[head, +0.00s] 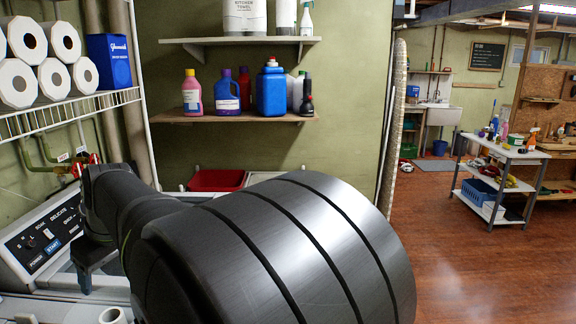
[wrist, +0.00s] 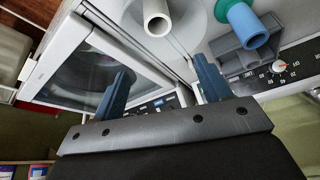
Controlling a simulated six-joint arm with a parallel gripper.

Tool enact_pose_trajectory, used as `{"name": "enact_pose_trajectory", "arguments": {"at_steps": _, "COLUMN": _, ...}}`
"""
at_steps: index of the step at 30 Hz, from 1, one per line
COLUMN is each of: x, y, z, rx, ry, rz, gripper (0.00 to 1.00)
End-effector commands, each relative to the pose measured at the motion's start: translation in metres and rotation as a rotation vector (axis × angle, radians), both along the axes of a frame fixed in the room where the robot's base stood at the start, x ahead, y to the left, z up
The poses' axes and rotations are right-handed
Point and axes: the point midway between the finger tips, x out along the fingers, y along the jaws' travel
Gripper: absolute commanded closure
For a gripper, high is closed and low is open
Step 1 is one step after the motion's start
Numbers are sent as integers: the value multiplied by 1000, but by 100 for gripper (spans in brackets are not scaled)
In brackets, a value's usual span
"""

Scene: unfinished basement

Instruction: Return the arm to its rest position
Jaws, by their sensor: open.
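My gripper (wrist: 162,64) shows in the wrist view with its two blue-grey fingers spread wide. Nothing is between them. In the head view my dark arm fills the lower middle and reaches left over the appliances. A blue-grey part of the gripper (head: 84,278) shows below the arm's far end, above the white appliance top. The fingertips are not clear there.
A white appliance with a control panel (head: 45,240) stands at left. A white tube (wrist: 157,17) and a teal-ended cylinder (wrist: 248,25) are close beyond the fingers. A red bin (head: 216,180) stands behind the arm. Shelves (head: 235,117) hang above. Open floor (head: 455,265) lies right.

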Motion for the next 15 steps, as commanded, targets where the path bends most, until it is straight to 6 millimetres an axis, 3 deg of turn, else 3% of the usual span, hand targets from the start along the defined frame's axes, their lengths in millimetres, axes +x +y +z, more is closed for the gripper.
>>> {"name": "enact_pose_trajectory", "arguments": {"at_steps": 15, "x": 15, "y": 38, "z": -98, "rx": -2, "ry": 1, "rz": 1, "gripper": 30}}
